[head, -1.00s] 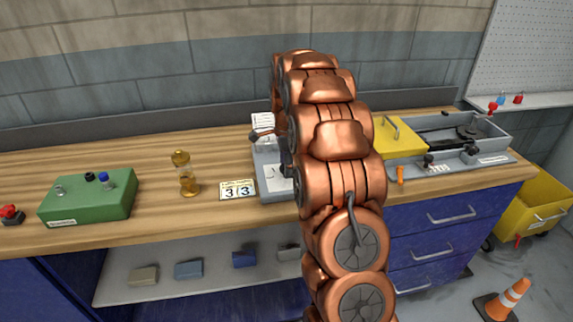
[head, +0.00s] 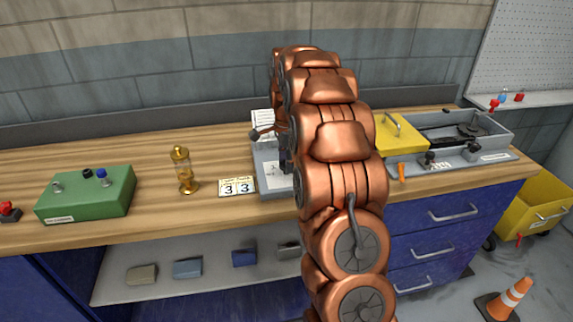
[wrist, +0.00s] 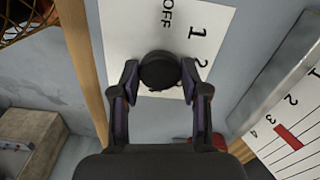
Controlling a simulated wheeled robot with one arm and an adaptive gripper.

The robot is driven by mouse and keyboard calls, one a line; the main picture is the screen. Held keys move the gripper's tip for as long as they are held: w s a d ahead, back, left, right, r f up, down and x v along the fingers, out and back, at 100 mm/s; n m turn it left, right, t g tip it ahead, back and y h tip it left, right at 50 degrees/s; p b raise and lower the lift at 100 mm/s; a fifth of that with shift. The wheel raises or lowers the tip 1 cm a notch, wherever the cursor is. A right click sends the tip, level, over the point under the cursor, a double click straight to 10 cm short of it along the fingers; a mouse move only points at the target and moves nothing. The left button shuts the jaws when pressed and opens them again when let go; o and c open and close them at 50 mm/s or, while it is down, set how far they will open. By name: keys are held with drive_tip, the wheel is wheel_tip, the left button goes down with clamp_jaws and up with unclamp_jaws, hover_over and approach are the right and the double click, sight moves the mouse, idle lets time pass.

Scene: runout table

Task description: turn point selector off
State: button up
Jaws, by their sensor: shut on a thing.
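The point selector is a round black knob (wrist: 160,71) in the wrist view, in front of a white label plate (wrist: 125,30) marked OFF, 1 and 2. My gripper (wrist: 160,78) has one finger on each side of the knob and is shut on it. The knob's pointer is not clear, so I cannot tell which mark it faces. In the head view the grey selector box (head: 270,180) stands on the bench, and my copper arm hides much of it, including the knob.
A flip card reading 3 3 (head: 237,187), a brass timer (head: 185,171) and a green box (head: 87,194) stand left of the selector. A yellow lid (head: 400,137) and grey tray (head: 490,133) are at right. A red-marked scale (wrist: 290,138) lies close to my gripper.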

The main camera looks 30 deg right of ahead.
drive_tip(key=n+b, duration=0.4)
drive_tip(key=n, duration=0.2)
drive_tip(key=shift+f, duration=0.15)
drive_tip(key=n+b, duration=0.1)
drive_tip(key=n, duration=0.5)
drive_tip(key=shift+n+b, duration=0.3)
drive_tip(key=shift+b, duration=0.1)
drive_tip(key=n, duration=1.2)
drive_tip(key=shift+r, duration=0.2)
drive_tip(key=o, duration=1.1)
drive_tip(key=shift+o, duration=0.2)
